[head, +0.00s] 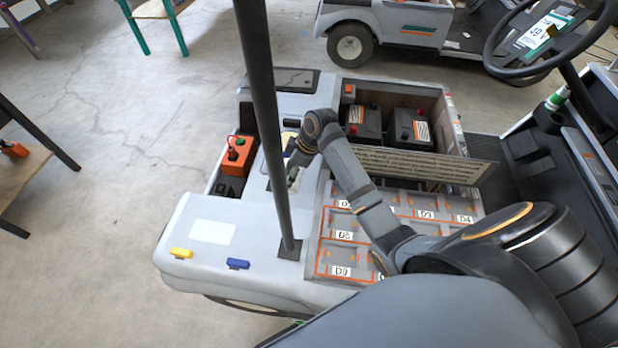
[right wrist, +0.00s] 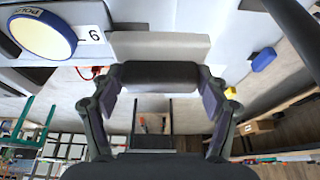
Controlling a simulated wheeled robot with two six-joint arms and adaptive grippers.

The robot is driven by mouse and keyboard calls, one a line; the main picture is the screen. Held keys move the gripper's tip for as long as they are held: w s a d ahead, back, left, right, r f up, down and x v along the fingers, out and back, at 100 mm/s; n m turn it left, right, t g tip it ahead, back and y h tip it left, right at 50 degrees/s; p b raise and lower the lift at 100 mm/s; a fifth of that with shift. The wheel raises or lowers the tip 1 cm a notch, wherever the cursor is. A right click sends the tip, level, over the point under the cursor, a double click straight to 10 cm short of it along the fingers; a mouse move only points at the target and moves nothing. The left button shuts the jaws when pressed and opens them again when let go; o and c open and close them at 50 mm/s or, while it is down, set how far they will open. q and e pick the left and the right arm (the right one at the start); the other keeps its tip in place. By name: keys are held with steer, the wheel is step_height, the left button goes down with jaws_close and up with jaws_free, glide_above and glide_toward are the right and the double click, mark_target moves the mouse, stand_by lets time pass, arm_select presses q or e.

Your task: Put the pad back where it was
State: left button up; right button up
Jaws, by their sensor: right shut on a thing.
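My right gripper (head: 291,174) is low over the light grey cart deck (head: 212,205), just left of the battery bay. In the right wrist view its fingers (right wrist: 160,84) are shut on a dark rounded bar (right wrist: 160,72), which I take to be the pad's handle. A light grey block (right wrist: 160,46) lies directly beyond the bar; I cannot tell whether they are joined or whether it touches the deck. My left gripper is not in view.
A dark post (head: 268,130) rises close left of my gripper. An orange box (head: 238,155) sits at the deck's left edge. Yellow (head: 181,253) and blue (head: 238,264) blocks lie on the near deck. Batteries (head: 410,130) stand in the open bay behind a labelled panel (head: 400,161).

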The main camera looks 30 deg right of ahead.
steer(key=d, duration=0.1)
steer(key=d+f, duration=0.1)
steer(key=d, duration=0.1)
steer(key=shift+w+d+f, duration=0.1)
steer(key=shift+w+f, duration=0.15)
steer(key=shift+f, duration=0.1)
steer(key=d+f, duration=0.1)
steer(key=f, duration=0.1)
steer(key=d+f, duration=0.1)
steer(key=f, duration=0.2)
steer(key=w+d+f, duration=0.1)
steer(key=d+f, duration=0.1)
steer(key=f, duration=0.1)
steer(key=shift+w+d+f, duration=0.1)
steer(key=shift+f, duration=0.1)
arm_select(q)
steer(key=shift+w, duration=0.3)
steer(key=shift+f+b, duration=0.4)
steer(key=shift+b, duration=0.05)
arm_select(e)
steer(key=shift+f, duration=0.65)
steer(key=o, duration=1)
